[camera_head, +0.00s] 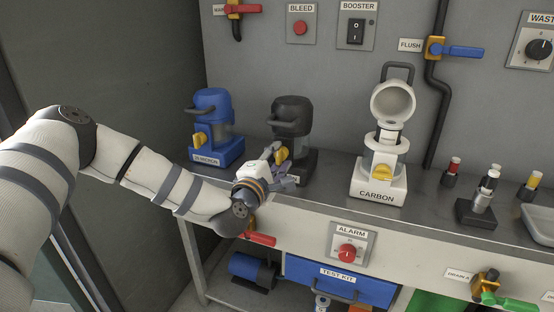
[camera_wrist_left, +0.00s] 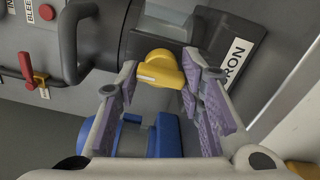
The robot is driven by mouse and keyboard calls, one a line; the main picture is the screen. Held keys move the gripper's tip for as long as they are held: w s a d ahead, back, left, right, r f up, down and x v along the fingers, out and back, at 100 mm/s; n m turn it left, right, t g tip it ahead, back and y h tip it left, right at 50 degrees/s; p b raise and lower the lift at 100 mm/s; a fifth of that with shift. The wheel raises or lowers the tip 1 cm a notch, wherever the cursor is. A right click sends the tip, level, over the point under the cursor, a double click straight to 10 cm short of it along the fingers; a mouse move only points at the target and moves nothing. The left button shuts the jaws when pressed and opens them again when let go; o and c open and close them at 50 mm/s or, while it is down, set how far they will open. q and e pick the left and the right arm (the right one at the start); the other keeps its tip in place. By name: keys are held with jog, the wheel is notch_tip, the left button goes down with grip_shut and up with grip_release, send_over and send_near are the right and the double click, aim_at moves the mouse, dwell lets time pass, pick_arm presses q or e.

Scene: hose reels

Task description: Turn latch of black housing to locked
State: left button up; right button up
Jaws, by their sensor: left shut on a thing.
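The black housing (camera_head: 292,118) stands on the bench between the blue and white housings. It fills the upper part of the left wrist view (camera_wrist_left: 120,30). Its yellow latch (camera_head: 281,155) is on the front and shows clearly in the left wrist view (camera_wrist_left: 158,68), with a pale mark on its handle. My left gripper (camera_head: 284,168) is at the front of the black housing. In the left wrist view its purple-padded fingers (camera_wrist_left: 163,82) are on either side of the latch handle, shut on it. My right gripper is not in view.
The blue housing (camera_head: 211,112) stands close on the left. The white carbon housing (camera_head: 378,180), its lid open, is to the right. Small fittings stand on the bench (camera_head: 330,185) farther right.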

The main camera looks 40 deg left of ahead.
pick_arm(q)
jog(key=shift+d+f, duration=0.1)
jog(key=shift+f, duration=0.1)
jog(key=o, duration=1.2)
jog(key=shift+r, duration=0.1)
jog(key=v, duration=1.2)
